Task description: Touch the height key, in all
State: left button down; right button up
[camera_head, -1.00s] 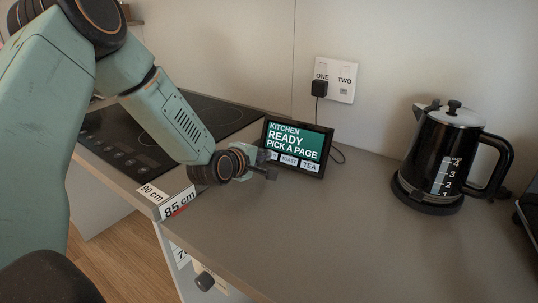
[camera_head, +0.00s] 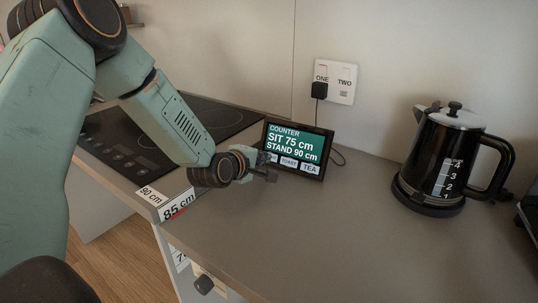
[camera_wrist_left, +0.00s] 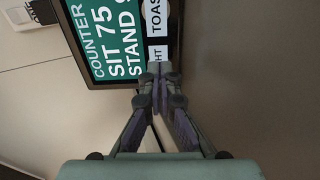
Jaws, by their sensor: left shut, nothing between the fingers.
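The small black screen (camera_head: 297,148) stands on the counter and reads "COUNTER, SIT 75 cm, STAND 90 cm" on green. White keys run along its lower edge: TOAST (camera_head: 289,162), TEA (camera_head: 310,169) and, at the left end, the height key (camera_head: 273,158), mostly hidden by my gripper. In the left wrist view only the end of the height key's label, "HT" (camera_wrist_left: 158,53), shows beside the fingertips. My left gripper (camera_head: 270,171) is shut and empty, its tips at that key. I cannot tell whether they touch it. My right gripper is in neither view.
A black kettle (camera_head: 446,155) stands on the right of the counter (camera_head: 320,230). A black hob (camera_head: 130,145) lies behind my left arm. A socket (camera_head: 336,82) with a black plug is on the wall. Labels "90 cm" and "85 cm" (camera_head: 178,206) mark the counter edge. The counter's front is clear.

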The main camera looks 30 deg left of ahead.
pick_arm(q)
jog(key=shift+p+v, duration=1.35)
jog(key=shift+v, duration=0.5)
jog(key=shift+s+r, duration=0.15)
